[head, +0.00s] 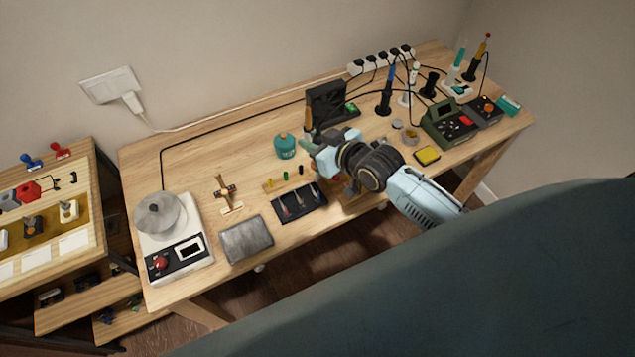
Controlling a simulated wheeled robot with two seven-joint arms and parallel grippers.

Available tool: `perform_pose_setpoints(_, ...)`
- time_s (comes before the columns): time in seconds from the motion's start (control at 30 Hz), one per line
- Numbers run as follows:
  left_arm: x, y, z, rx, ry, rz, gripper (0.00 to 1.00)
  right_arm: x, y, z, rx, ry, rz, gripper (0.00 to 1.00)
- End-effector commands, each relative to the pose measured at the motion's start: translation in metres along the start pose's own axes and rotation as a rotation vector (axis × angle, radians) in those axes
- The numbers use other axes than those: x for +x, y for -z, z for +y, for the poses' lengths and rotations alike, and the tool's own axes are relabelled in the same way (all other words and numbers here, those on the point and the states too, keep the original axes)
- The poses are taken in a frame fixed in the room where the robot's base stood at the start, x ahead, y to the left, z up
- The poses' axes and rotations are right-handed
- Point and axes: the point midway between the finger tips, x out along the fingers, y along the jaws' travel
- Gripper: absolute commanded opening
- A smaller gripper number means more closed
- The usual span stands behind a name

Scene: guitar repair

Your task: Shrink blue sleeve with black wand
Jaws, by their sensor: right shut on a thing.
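My right gripper (312,148) is over the middle of the workbench, shut on a slim thing with a brownish handle (308,119) that stands up beside the jaws. The jaws hide its lower part, and I cannot tell what it is. A black wand-like tool (430,84) stands upright at the back right, apart from my gripper. A tool with a blue handle (388,76) stands left of it. I cannot make out a blue sleeve; my gripper and arm cover part of the bench. My left gripper is out of view.
A dark tray (299,203) with tools lies in front. A black box-like device (325,100) stands behind. Electronic units (449,124) and cables crowd the right. The bench's back left is mostly clear.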

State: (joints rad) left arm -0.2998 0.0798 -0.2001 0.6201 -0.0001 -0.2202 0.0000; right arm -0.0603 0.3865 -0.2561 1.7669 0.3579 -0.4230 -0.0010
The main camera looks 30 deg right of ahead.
Motion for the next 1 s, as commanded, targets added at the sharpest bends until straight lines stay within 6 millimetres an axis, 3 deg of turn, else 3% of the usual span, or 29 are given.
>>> perform_pose_setpoints(0.03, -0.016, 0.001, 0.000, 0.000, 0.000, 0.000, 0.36, -0.006, 0.015, 0.000, -0.001, 0.000, 0.001, 0.01)
perform_pose_setpoints(0.37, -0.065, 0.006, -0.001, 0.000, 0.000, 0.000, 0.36, -0.024, 0.058, 0.000, -0.002, 0.000, 0.001, 0.01)
perform_pose_setpoints(0.57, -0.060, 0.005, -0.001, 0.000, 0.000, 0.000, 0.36, -0.030, 0.072, 0.000, -0.002, 0.000, 0.002, 0.01)
perform_pose_setpoints(1.0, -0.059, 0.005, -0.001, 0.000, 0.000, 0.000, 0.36, -0.030, 0.072, 0.000, -0.001, 0.000, 0.001, 0.01)
